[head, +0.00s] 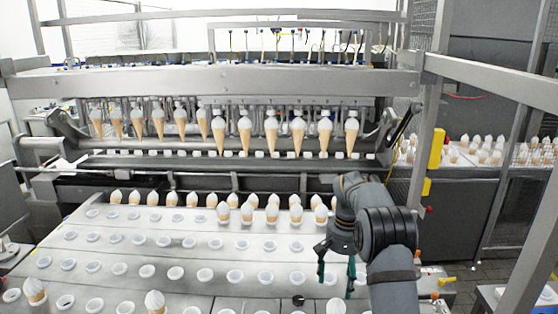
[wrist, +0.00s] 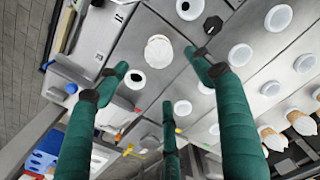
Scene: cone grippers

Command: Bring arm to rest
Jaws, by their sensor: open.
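My gripper (head: 336,272) hangs over the right part of the tray table with its fingers pointing down. In the wrist view its green fingers (wrist: 160,75) are spread apart with nothing between them. A white-topped cone (wrist: 159,51) stands in the table beyond the fingertips. In the head view a white cone top (head: 336,306) shows at the bottom edge near my gripper. Several cones (head: 272,132) hang in a row from the machine's holders at the back.
The tray table (head: 215,258) has rows of white ring holders, many empty. Cones (head: 154,301) stand at its front left and along its back row. A metal frame post (head: 421,150) rises at the right. More cones (head: 480,152) stand behind the right-hand frame.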

